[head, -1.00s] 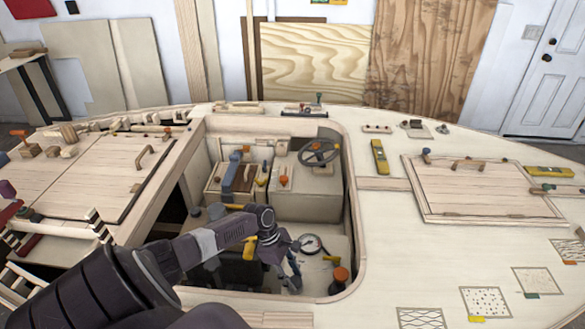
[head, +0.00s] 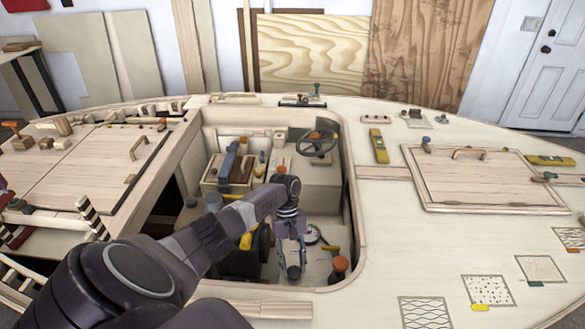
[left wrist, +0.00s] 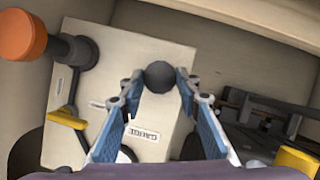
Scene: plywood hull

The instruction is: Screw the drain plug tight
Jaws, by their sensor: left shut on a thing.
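My left gripper (head: 293,274) reaches down into the open cockpit well in the head view. In the left wrist view my left gripper (left wrist: 160,84) has its blue-padded fingers on either side of a dark round knob (left wrist: 160,76), shut on it at the fingertips. The knob looks like the drain plug, but its lower part and any thread are hidden. It sits over or by a pale panel (left wrist: 150,110) with small printed labels. My right gripper is in neither view.
An orange-topped dark post (head: 340,264) stands close to the right of the gripper; its orange cap (left wrist: 22,36) shows in the left wrist view. A round gauge (head: 313,235) and yellow handles (left wrist: 66,119) are near. The well's wooden rim (head: 352,215) encloses the space.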

